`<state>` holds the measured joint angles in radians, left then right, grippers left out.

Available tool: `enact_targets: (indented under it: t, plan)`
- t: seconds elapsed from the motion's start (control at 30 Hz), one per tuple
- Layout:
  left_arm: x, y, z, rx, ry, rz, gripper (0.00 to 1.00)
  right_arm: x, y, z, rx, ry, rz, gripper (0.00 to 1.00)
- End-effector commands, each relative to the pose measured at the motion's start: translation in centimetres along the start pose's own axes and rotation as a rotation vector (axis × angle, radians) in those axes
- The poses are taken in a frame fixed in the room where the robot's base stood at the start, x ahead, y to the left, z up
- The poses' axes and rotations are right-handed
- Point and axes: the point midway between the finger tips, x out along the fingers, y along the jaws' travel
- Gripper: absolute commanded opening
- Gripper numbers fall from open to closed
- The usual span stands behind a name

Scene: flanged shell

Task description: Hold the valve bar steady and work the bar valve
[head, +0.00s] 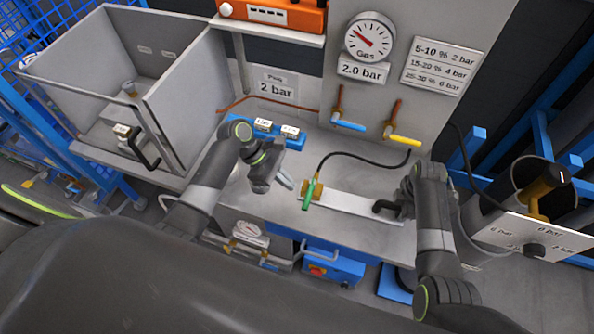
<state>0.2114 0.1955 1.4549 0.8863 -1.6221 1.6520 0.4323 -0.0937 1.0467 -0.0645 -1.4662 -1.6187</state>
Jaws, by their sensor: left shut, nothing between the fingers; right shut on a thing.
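The valve bar (345,207) is a flat white bar lying on the grey bench. At its left end sits a brass valve with a green lever (308,194), and a black hose runs from it to the back right. At its right end is a black handle (384,207). My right gripper (400,202) is shut on the black handle; its fingers are partly hidden by the arm. My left gripper (287,183) is shut and empty, just left of the green lever and apart from it.
A gas gauge (368,38) hangs on the back panel above a blue tap (348,125) and a yellow tap (402,139). A blue block with labels (265,128) stands behind my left arm. An open grey box (185,95) is at left. A pressure selector panel (530,235) is at right.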

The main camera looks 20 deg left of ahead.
Motion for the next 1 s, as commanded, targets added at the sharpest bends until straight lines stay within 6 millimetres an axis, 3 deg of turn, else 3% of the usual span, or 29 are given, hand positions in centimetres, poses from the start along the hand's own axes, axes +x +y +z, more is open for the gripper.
enact_targets:
  t: [0.1,0.3,1.0]
  plan:
    - [2.0,0.0,0.0,-0.002,-0.001,-0.002,0.00,0.2,-0.2,0.0,-0.001,0.002,-0.005,0.00]
    - [3.5,0.0,0.0,0.000,0.001,0.000,0.00,0.2,-0.2,0.0,0.000,0.002,-0.006,0.00]
    - [4.0,-0.2,0.3,-0.041,0.001,0.034,0.00,0.3,-0.3,0.0,0.000,0.002,-0.008,0.00]
